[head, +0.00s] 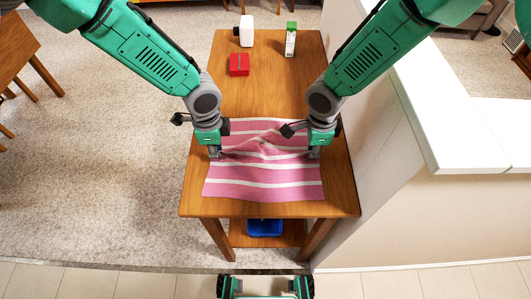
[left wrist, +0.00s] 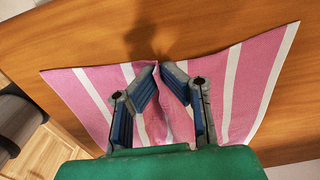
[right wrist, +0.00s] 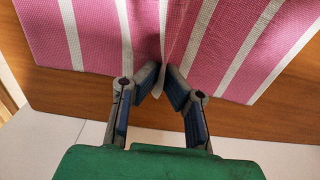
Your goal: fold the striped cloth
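The pink and white striped cloth (head: 262,178) lies spread on the wooden table, with wrinkles running between my two grippers. My left gripper (head: 215,153) is at the cloth's left edge. In the left wrist view its fingertips (left wrist: 160,72) are drawn together on a pinched ridge of cloth. My right gripper (head: 315,153) is at the cloth's right edge. In the right wrist view its fingertips (right wrist: 162,82) close on a gathered fold at the edge. The cloth's near part lies flat. My arms and grippers hide parts of both side edges.
The wooden table (head: 270,95) holds a red box (head: 239,65), a white bottle (head: 246,31) and a green and white carton (head: 291,39) at its far end. A blue container (head: 265,227) sits on the lower shelf. A white-topped low wall (head: 425,110) stands close along the right.

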